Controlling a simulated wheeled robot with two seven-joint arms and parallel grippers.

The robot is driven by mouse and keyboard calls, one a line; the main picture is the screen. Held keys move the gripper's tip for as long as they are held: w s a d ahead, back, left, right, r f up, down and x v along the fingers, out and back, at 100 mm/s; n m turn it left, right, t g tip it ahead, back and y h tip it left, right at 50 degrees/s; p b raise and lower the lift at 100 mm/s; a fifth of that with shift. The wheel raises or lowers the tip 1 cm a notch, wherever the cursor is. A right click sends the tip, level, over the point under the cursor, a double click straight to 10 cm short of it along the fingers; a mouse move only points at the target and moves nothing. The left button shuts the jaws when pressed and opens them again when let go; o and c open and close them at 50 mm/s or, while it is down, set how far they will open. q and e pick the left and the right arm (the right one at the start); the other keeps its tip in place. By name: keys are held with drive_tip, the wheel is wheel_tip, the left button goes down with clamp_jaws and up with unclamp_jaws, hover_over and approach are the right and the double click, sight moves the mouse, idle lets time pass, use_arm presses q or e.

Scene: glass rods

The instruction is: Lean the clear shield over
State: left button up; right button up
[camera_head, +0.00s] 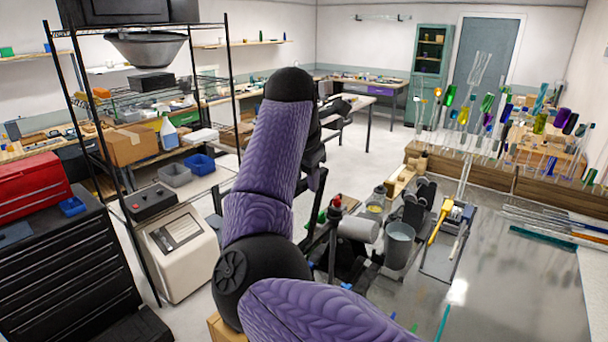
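My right arm, purple with black joints, rises across the middle of the view. Dark parts that look like my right gripper (342,112) show just right of the forearm's upper end. Its fingers are too dark and small to tell whether they are open or shut. My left gripper is not in view. I cannot clearly pick out the clear shield. A thin, tall, clear upright (467,168) stands at the back of the metal-topped bench (500,300), beyond the burner equipment (418,205). My arm hides part of the bench's left side.
A wooden rack (515,186) of coloured glass rods lines the bench's back. A grey metal cup (398,246) and a tray with a yellow tool (438,222) stand on the bench. Loose rods (560,222) lie at right. The bench's front right is clear. Wire shelving (72,110) stands left.

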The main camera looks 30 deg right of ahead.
clamp_jaws()
drive_tip(key=shift+r, duration=0.1)
idle(1.0)
